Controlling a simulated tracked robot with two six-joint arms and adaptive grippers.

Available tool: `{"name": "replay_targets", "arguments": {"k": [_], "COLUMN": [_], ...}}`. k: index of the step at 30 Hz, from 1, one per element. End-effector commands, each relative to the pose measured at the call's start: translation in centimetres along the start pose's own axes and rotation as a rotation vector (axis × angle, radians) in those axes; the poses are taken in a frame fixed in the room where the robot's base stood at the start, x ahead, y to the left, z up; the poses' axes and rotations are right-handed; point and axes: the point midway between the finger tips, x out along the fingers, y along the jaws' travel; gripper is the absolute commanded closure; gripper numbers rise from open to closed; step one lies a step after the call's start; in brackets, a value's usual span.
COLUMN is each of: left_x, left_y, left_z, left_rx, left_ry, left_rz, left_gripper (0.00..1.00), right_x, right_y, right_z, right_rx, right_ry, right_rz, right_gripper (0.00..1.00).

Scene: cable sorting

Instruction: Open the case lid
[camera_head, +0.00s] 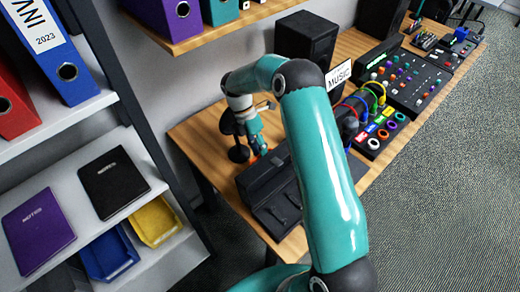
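The dark case (282,215) sits on the wooden desk, left of my teal arm. A long ridged dark section runs along its back-left side, and a flatter section with small details faces the front. I cannot tell for sure how far its lid is open. My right gripper (260,150) points down at the case's back-left end, close to it. I cannot tell whether it touches the case, and its fingers are too small to read. My arm hides the case's right end. My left gripper is out of view.
A black stand (238,152) is beside my gripper. A black speaker (306,38) stands behind. A rack of coloured cable rings (383,133) and mixers (412,78) lie to the right. A shelf (150,160) with notebooks and bins stands left.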

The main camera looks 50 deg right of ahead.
Motion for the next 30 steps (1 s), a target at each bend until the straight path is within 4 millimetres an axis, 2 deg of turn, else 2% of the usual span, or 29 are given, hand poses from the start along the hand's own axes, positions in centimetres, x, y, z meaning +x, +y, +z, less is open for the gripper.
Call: {"name": "replay_targets", "arguments": {"k": [16,21,28,30], "left_x": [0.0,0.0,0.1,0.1], "left_y": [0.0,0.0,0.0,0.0], "left_z": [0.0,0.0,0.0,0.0], "left_rx": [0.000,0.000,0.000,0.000], "left_ry": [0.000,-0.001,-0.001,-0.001], "left_rz": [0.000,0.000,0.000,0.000], "left_gripper": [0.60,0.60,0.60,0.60], "right_x": [-7.5,-8.5,-8.5,-8.5], "right_y": [-3.8,-4.3,-4.4,-4.4], "right_z": [0.0,0.0,0.0,0.0], "right_rx": [-0.001,-0.001,-0.001,0.001], "right_ry": [-0.002,-0.002,-0.002,-0.002], "right_rz": [0.002,0.002,0.001,0.001], "right_gripper": [0.63,0.63,0.63,0.73]}}
